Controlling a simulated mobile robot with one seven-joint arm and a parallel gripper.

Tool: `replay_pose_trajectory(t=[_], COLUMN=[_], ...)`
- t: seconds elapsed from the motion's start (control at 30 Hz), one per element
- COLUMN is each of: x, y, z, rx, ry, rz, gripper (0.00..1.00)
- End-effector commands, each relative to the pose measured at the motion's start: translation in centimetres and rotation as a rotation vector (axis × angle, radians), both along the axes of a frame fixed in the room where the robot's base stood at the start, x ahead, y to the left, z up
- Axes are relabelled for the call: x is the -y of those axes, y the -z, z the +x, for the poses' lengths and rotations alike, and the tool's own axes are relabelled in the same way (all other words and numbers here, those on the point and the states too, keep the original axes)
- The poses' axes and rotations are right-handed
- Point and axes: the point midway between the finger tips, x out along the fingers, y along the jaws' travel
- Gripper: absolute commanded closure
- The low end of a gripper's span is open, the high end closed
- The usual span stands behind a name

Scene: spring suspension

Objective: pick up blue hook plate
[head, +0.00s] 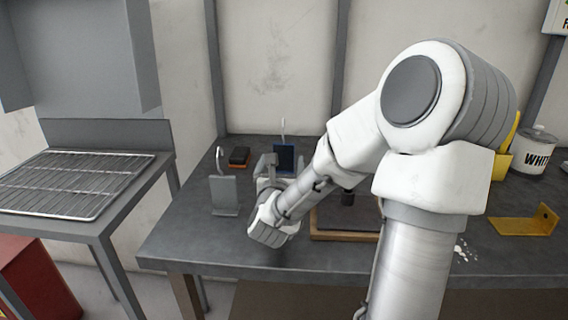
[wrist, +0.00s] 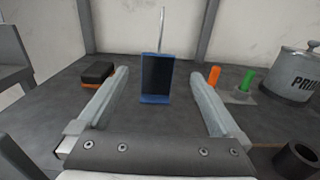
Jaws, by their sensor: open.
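The blue hook plate (head: 287,160) stands upright toward the back of the dark workbench in the head view, with a thin pale hook rising from its top. In the wrist view the blue hook plate (wrist: 157,78) is centred ahead, with a dark face, blue edges and a blue foot. My gripper (wrist: 163,80) is open, with one finger on each side of the plate in the picture. The plate appears beyond the fingertips, and no contact shows. In the head view my gripper (head: 277,168) is just in front of the plate and partly hides it.
A grey hook plate (head: 223,192) stands to the left. A black and orange block (head: 239,156) lies behind it. A wooden tray (head: 345,236) sits right of my wrist. Orange (wrist: 214,75) and green (wrist: 248,79) pegs and a grey can (wrist: 300,75) stand right.

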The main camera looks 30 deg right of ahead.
Motion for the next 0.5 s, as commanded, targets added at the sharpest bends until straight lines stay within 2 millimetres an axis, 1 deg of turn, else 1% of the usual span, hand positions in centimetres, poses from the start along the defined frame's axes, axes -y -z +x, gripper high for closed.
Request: replay_pose_trajectory(t=[0.03,0.1,0.3,0.4,0.5], x=[0.8,1.6,3.6,4.2,4.5], y=[0.3,0.3,0.2,0.1,0.1], z=[0.8,2.0,4.8,5.6,6.0], rx=[0.002,0.002,0.001,-0.001,-0.002], ry=[0.003,0.004,0.001,0.001,0.001], rz=[0.003,0.003,0.001,0.001,-0.001], gripper=[0.00,0.00,0.00,0.00,0.00])
